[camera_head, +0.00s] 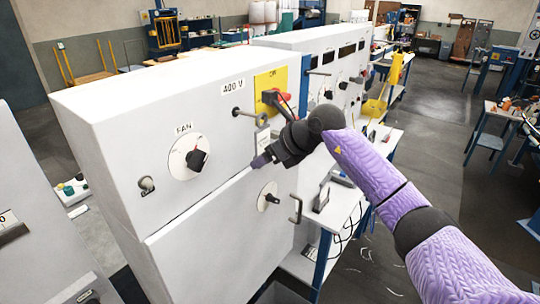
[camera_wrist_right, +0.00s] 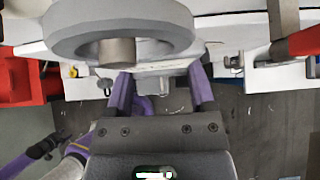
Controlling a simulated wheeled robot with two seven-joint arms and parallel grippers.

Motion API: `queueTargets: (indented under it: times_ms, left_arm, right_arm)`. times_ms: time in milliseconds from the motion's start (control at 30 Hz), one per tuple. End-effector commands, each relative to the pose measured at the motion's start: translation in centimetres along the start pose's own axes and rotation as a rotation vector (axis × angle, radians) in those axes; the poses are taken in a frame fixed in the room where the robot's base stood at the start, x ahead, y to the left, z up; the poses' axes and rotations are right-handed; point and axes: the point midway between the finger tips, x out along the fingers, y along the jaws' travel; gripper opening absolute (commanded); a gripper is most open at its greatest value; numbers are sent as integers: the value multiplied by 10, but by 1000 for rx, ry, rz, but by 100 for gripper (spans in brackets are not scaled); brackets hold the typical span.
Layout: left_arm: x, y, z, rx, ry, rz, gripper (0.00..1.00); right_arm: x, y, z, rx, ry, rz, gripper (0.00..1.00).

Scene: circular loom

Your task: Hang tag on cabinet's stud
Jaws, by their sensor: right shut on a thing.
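The white cabinet (camera_head: 110,130) fills the left and middle of the head view. Its metal stud (camera_head: 246,114) sticks out below the "400 V" label. My right gripper (camera_head: 258,161) is in front of the cabinet just below the stud, its purple fingers shut on the pale tag (camera_head: 263,140). In the right wrist view the tag's grey ring (camera_wrist_right: 178,32) is large above the fingers (camera_wrist_right: 160,88). A short cylinder, apparently the stud (camera_wrist_right: 117,52), shows at the ring's opening and lower rim. I cannot tell whether it passes through.
A FAN knob (camera_head: 188,156) is left of the gripper, and a lower knob (camera_head: 268,196) and handle (camera_head: 296,209) are below it. A bench (camera_head: 345,210) stands to the right, with open floor beyond.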

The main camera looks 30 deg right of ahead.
Motion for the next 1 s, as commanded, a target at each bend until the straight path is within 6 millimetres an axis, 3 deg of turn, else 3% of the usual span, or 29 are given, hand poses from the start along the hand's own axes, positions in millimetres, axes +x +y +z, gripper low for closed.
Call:
queueTargets:
  times_ms: [967,1000]
  left_arm:
    - [2,0,0,-1,0,0,64]
    - [2,0,0,-1,0,0,64]
  right_arm:
    - [6,0,-1,0,2,0,0]
    - [6,0,-1,1,2,0,78]
